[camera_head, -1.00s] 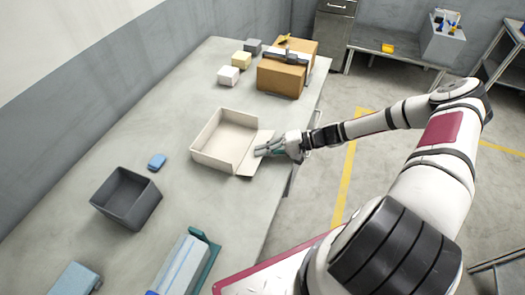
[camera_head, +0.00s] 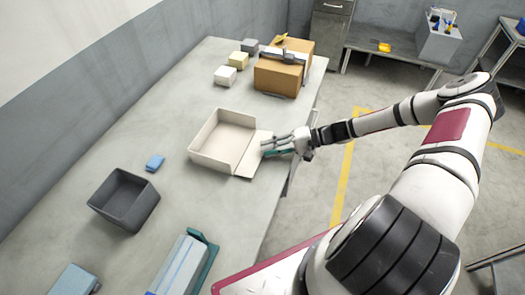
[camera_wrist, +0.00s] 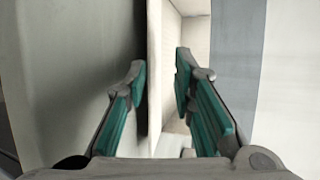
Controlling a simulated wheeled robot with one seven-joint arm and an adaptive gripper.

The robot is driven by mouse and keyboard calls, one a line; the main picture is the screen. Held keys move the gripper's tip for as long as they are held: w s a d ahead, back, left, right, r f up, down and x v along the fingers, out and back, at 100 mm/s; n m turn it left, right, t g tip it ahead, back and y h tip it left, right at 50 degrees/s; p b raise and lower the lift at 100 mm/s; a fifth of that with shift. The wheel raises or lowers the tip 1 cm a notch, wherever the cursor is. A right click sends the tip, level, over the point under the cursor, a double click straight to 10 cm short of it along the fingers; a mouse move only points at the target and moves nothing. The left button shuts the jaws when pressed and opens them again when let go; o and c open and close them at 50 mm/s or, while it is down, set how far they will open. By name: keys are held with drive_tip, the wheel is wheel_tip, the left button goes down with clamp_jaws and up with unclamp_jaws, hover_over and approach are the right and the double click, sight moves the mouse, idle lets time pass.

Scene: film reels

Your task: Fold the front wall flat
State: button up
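An open cream box (camera_head: 222,141) sits on the grey table. Its front wall (camera_head: 253,156), on the right side, is folded outward and lies low over the table near the edge. I cannot tell whether it touches the tabletop. My gripper (camera_head: 264,147) is at the outer edge of this wall, its fingers spread apart. In the wrist view my gripper (camera_wrist: 161,70) is also open, with a thin pale upright edge (camera_wrist: 153,60) between its teal-padded fingers. I cannot tell which wall that edge belongs to. The fingers hide part of the front wall.
A brown carton (camera_head: 280,76) and small blocks (camera_head: 225,75) are at the far end. A teal-edged holder (camera_head: 200,262) is nearer. The table between them is clear.

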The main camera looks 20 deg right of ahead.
drive_tip(key=shift+v, duration=2.2)
drive_tip(key=s+a+r+n+g+h, duration=0.25)
drive_tip(key=r+h, duration=0.25)
drive_tip(key=r, duration=0.7)
drive_tip(key=s+a+r+n+g+h, duration=0.25)
drive_tip(key=r+h, duration=0.35)
drive_tip(key=r, duration=0.6)
drive_tip(key=s+a+r+t+h, duration=0.1)
drive_tip(key=s+a+r+t, duration=0.1)
drive_tip(key=s+r, duration=0.5)
drive_tip(key=s+a+r+t+h+b, duration=0.1)
drive_tip(key=s+a+r+t, duration=0.2)
drive_tip(key=s+r, duration=0.4)
drive_tip(key=shift+a+r+n, duration=0.4)
drive_tip(key=shift+a+r, duration=0.1)
drive_tip(key=shift+r, duration=0.3)
